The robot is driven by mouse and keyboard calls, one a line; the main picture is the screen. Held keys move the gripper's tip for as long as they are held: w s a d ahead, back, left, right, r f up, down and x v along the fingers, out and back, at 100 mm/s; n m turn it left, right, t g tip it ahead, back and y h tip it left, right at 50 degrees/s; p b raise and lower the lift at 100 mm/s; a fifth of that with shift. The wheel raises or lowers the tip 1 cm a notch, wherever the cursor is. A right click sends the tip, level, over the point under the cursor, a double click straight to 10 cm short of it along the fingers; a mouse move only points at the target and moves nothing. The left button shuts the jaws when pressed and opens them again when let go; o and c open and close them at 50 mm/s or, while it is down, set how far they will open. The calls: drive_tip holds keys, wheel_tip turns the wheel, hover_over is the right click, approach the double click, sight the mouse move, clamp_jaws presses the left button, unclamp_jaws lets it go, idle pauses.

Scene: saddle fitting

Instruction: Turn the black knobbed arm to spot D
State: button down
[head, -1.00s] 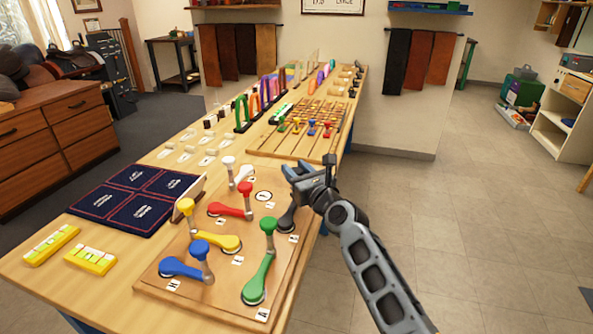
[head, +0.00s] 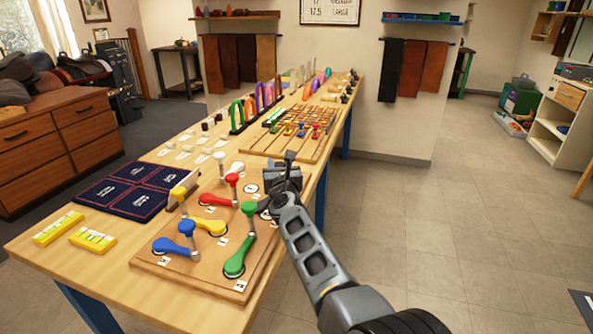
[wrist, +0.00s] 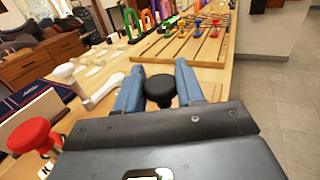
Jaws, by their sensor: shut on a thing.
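The black knobbed arm (head: 266,211) is at the right edge of a wooden board (head: 205,275), partly hidden behind my gripper and arm. Its round black knob (wrist: 160,88) sits between the two blue fingers in the wrist view. My gripper (head: 281,178) is shut on this knob, above the board's right edge. Small white letter cards (head: 240,286) lie beside the pivots, too small to read, so I cannot tell which spot is D.
Green (head: 240,255), blue (head: 178,245), yellow (head: 205,224) and red (head: 218,199) knobbed arms share the board. A white knob (wrist: 63,71) stands left of my gripper. A slotted wooden board (head: 285,150) with coloured pegs lies beyond. Open floor is at right.

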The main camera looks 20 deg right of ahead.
drive_tip(key=shift+d+r+m+h, duration=0.25)
drive_tip(key=shift+m+h, duration=0.35)
drive_tip(key=shift+h, duration=0.2)
drive_tip(key=c, duration=0.8)
unclamp_jaws()
drive_tip(key=shift+a, duration=0.1)
drive_tip(key=shift+f, duration=0.1)
drive_tip(key=shift+s+a, duration=0.1)
drive_tip(key=shift+s+a+p, duration=0.25)
drive_tip(key=shift+s+p, duration=0.3)
drive_tip(key=shift+p, duration=0.05)
drive_tip(key=shift+s+a+p, duration=0.2)
drive_tip(key=shift+s+p, duration=0.55)
drive_tip(key=shift+s, duration=0.85)
drive_tip(key=shift+s+a+p, duration=0.2)
drive_tip(key=shift+s+p, duration=0.5)
drive_tip(key=shift+s, duration=0.9)
